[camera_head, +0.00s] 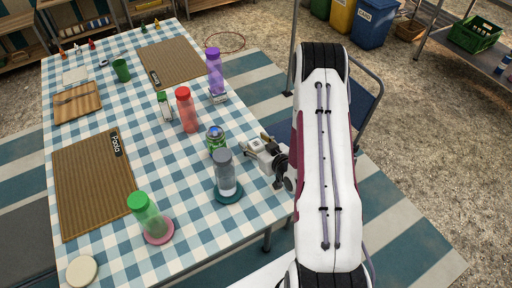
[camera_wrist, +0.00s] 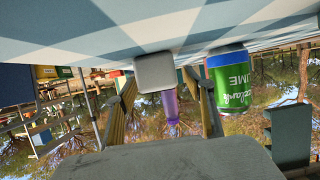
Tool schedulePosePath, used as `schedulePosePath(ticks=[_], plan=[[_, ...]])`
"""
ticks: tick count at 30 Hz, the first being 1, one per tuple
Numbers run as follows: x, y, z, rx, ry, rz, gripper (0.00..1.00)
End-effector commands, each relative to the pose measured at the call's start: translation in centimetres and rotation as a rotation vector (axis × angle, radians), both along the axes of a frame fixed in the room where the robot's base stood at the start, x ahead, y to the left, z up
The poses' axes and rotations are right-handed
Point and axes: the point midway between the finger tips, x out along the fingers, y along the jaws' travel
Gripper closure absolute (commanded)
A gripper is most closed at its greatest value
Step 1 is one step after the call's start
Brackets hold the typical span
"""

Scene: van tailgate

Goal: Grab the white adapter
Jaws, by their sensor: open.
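The white adapter (camera_wrist: 155,72) shows in the wrist view as a pale, rounded square block at the table surface, which is at the top of that upside-down picture. It lies between the two fingertips of my gripper (camera_wrist: 160,82), with a visible gap on each side. My gripper is open. In the head view my gripper (camera_head: 258,146) is low at the right edge of the checked table. There the adapter is hard to tell apart from the pale fingers.
A green jar (camera_head: 215,139) stands close to my gripper, also beside a finger in the wrist view (camera_wrist: 230,82). A grey bottle (camera_head: 224,172) on a teal coaster, a red bottle (camera_head: 187,112) and a purple bottle (camera_head: 214,72) stand nearby. The table's left half has placemats.

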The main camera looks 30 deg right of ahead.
Motion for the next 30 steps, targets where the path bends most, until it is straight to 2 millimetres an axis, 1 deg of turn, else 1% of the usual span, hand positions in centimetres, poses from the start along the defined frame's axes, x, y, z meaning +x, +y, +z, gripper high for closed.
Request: schedulePosePath(ticks=[2,3,5,6,8,22,30], plan=[[0.0,0.0,0.0,0.000,0.000,0.000,0.47],[0.0,0.0,0.0,0.000,0.000,0.000,0.50],[0.0,0.0,0.0,0.000,0.000,0.000,0.65],[0.0,0.0,0.0,0.000,0.000,0.000,0.76],[0.0,0.0,0.0,0.000,0.000,0.000,0.90],[0.0,0.0,0.3,-0.001,-0.001,0.000,0.90],[0.0,0.0,1.7,-0.002,-0.002,0.001,0.90]])
